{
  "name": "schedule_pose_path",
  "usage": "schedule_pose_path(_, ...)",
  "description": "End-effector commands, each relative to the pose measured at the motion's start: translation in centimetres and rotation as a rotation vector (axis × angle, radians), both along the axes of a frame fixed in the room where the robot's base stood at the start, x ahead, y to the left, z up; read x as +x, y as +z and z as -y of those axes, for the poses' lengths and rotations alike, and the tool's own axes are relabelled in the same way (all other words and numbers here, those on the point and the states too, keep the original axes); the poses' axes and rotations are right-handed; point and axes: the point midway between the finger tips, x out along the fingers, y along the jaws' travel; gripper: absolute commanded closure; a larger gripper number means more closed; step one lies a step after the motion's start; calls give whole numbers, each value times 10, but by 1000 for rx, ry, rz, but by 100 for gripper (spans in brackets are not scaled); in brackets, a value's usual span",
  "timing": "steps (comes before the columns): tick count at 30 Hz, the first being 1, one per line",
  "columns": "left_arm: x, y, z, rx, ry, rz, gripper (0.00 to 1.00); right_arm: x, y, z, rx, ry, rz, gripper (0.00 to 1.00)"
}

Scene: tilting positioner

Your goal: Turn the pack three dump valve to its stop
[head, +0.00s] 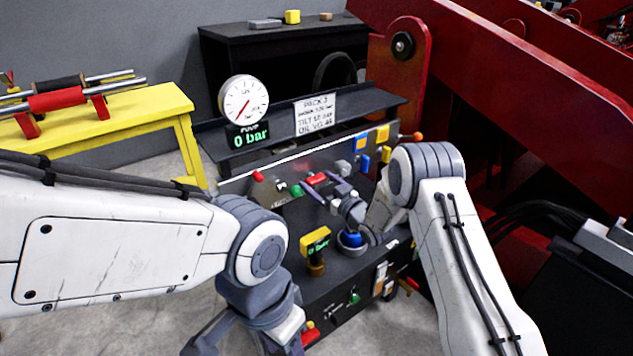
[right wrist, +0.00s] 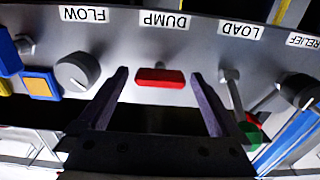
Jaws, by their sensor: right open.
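The dump valve has a red bar handle (right wrist: 160,78) under the DUMP label (right wrist: 163,20) in the right wrist view. The bar lies roughly level across the picture. It also shows as a small red handle (head: 317,179) on the panel in the head view. My right gripper (right wrist: 159,74) is open, with one finger on each side of the handle and a gap at both ends. In the head view the right gripper (head: 326,189) is close in front of the panel. My left gripper is at the bottom edge of the head view, partly cut off; its jaws are unclear.
The FLOW knob (right wrist: 75,72) and the LOAD lever (right wrist: 233,88) flank the handle. A gauge (head: 243,100) above reads 0 bar. Red steel arms (head: 520,80) rise at right; a yellow bench (head: 120,115) stands left.

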Motion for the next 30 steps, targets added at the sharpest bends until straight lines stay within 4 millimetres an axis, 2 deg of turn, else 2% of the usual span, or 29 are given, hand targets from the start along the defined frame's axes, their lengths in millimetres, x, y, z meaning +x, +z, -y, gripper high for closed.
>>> schedule_pose_path(5,0,-2,0,0,0,0,50,11,0,-8,1,-1,-1,0)
schedule_pose_path(13,0,-1,0,0,0,0,50,12,0,-9,0,-1,-1,0)
schedule_pose_path(14,0,-1,0,0,0,0,50,12,0,-9,0,-1,-1,4)
schedule_pose_path(15,0,-1,0,0,0,0,50,12,0,-9,0,-1,-1,19)
schedule_pose_path(20,0,-1,0,0,0,0,50,12,0,-9,0,-1,-1,80)
schedule_pose_path(30,0,-7,0,0,0,0,50,12,-1,-8,-37,-2,27,81)
